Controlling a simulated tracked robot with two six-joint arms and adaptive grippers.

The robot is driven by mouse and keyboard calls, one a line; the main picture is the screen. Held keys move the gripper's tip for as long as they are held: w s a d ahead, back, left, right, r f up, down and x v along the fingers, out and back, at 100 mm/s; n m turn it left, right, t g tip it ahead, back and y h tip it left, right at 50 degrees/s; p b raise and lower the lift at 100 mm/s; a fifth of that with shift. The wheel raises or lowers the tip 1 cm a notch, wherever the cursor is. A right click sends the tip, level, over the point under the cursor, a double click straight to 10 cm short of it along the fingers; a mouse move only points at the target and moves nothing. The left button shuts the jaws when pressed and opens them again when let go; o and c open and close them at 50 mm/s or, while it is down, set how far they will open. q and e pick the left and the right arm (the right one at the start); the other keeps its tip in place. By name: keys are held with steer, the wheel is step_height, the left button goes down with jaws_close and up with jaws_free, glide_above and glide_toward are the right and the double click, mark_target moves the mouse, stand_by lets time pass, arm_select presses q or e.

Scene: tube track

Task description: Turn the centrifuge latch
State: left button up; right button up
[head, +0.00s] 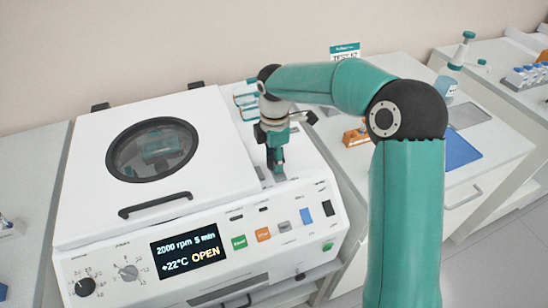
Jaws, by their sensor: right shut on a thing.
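The white centrifuge (110,230) stands on the bench at left, its lid (100,140) down over the bowl, with a round dark-rimmed window and a black handle. Its display (188,251) reads 2000 rpm 5 min, +22°C and OPEN. My right gripper (277,170) points down at the machine's top, just right of the lid. It is shut on the latch, which its fingers mostly hide; how far the latch is turned cannot be told. My left gripper is not in view.
Front panel knobs (128,271), coloured buttons (263,234) and switches lie in front of the lid. A bench on the right holds an orange-brown block (355,136) and a blue mat (458,151). A tube rack (522,76) stands farther right. The wall is behind.

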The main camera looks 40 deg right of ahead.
steer(key=shift+m, duration=0.3)
steer(key=m, duration=0.3)
steer(key=shift+w+m, duration=0.1)
steer(key=shift+m, duration=0.3)
steer(key=m, duration=0.4)
steer(key=shift+m+b, duration=0.3)
steer(key=m, duration=0.4)
steer(key=shift+r, duration=0.1)
steer(key=m+b, duration=0.1)
steer(key=m, duration=0.3)
steer(key=shift+m, duration=0.3)
steer(key=o, duration=1.1)
steer(key=shift+o, duration=0.2)
step_height(320, 180, up, 12)
